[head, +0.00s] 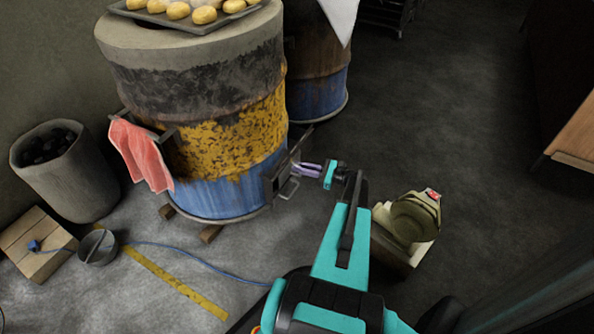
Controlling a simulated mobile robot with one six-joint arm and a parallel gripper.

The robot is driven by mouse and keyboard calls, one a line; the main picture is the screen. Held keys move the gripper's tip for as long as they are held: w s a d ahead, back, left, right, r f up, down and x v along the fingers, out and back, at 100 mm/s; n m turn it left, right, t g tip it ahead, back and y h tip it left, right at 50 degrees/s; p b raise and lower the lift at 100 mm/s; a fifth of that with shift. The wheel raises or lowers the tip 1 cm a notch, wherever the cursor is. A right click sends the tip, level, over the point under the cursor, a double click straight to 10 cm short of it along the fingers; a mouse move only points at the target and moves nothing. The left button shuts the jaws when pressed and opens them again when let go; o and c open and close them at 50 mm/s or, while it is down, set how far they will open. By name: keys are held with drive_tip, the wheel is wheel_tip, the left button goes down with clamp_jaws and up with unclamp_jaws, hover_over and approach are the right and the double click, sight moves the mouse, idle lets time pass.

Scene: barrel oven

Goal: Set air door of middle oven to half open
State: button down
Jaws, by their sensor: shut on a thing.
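A barrel oven (225,115) with a grey top, yellow middle and blue bottom stands at centre left. Low on its right side is a dark metal air door (276,183) with a small metal handle (289,188). My gripper (297,168) reaches in from the right at the door, its purple fingers shut on a part there that looks like the door's metalwork. The fingertips overlap the door, so the exact grip is hard to see. How far the door stands open is too small to tell.
A second barrel (317,90) stands behind. A tray (202,18) of round buns sits on the front oven, and a red cloth (140,152) hangs at its left. A beige machine (413,218) stands right of my arm.

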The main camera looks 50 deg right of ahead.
sight(294, 160)
drive_tip(key=shift+w+d+p, duration=0.2)
drive_tip(key=shift+d+p, duration=0.25)
drive_tip(key=shift+d, duration=0.45)
drive_tip(key=shift+w+d+p, duration=0.15)
drive_tip(key=shift+d+p, duration=0.25)
drive_tip(key=shift+d, duration=0.5)
drive_tip(key=c, duration=1.8)
unclamp_jaws()
drive_tip(key=shift+c, duration=0.2)
drive_tip(key=shift+s, duration=0.1)
drive_tip(key=p+v, duration=0.3)
drive_tip(key=v, duration=0.8)
drive_tip(key=shift+s+d, duration=0.2)
drive_tip(key=shift+s, duration=0.15)
